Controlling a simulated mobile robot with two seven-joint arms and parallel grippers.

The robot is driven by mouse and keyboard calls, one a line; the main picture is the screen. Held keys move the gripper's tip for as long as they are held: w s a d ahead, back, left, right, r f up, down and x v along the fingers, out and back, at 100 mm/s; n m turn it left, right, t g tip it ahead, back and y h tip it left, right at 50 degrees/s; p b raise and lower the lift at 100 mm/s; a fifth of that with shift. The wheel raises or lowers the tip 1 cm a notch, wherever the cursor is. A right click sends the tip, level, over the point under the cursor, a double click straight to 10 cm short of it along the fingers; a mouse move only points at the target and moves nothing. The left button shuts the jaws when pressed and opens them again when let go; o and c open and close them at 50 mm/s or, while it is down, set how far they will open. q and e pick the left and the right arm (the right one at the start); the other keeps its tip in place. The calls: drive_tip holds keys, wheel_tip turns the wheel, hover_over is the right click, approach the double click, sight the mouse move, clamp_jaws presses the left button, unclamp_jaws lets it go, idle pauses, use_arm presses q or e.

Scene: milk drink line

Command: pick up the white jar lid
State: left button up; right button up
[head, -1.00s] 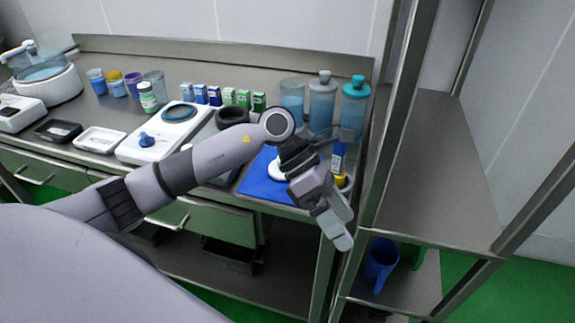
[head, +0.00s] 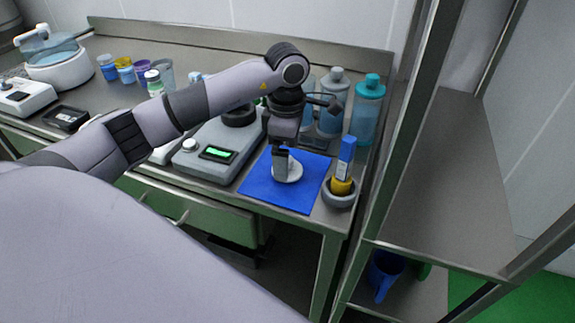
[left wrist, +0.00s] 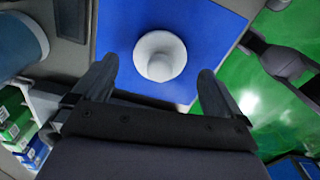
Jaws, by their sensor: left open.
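The white jar lid (head: 291,172) lies on the blue mat (head: 262,191) near the right end of the bench. In the left wrist view the lid (left wrist: 160,56) is round with a raised central knob, on the blue mat (left wrist: 115,28). My left gripper (head: 282,172) points down over the lid and hides part of it. In the left wrist view its two fingers (left wrist: 152,88) are spread apart and empty, with the lid just beyond the gap between them.
A grey bowl (head: 338,198) holding a yellow and blue item stands right of the mat. A scale (head: 208,157) stands on its left, large bottles (head: 366,110) behind. A metal shelf post (head: 407,120) rises at the right.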

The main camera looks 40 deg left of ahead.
use_arm(q)
drive_tip(key=shift+f, duration=1.1)
drive_tip(key=c, duration=1.2)
drive_tip(key=shift+r, duration=0.1)
drive_tip(key=shift+c, duration=0.2)
